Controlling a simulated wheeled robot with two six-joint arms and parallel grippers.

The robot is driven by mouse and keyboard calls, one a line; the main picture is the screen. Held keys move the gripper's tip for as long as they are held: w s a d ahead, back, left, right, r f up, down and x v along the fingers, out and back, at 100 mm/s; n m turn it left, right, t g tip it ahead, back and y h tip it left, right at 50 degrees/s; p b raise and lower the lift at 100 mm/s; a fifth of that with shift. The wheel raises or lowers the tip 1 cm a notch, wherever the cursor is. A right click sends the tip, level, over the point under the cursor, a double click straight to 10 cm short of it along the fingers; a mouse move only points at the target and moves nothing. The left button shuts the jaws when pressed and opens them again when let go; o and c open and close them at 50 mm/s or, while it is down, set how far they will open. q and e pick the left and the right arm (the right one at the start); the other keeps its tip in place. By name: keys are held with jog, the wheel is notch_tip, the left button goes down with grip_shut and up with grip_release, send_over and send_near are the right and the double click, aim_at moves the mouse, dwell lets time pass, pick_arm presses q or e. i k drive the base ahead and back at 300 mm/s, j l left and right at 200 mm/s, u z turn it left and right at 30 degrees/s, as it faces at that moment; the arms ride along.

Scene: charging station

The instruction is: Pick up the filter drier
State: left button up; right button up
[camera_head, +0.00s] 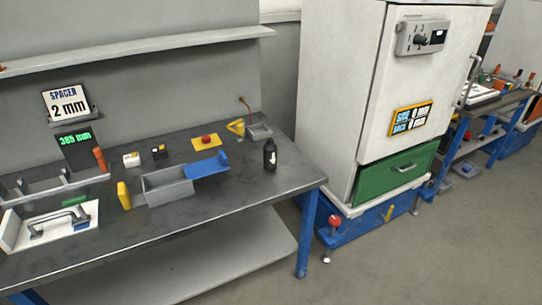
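I cannot tell for sure which item is the filter drier. A small black bottle-shaped cylinder (270,154) with a pale mark stands upright near the right end of the workbench (230,205). An orange cylinder (99,160) stands at the left, by the grey rack. Neither of my grippers shows in the head view.
A grey bin (168,188) with a blue flap (207,166) sits mid-bench. A white cabinet (335,90) stands right of the bench.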

aim_at(270, 148)
jog(key=i+l+u, duration=0.15)
jog(key=u, duration=0.3)
jog(key=i+l+u, duration=0.15)
jog(key=l+u, duration=0.15)
jog(key=u, duration=0.2)
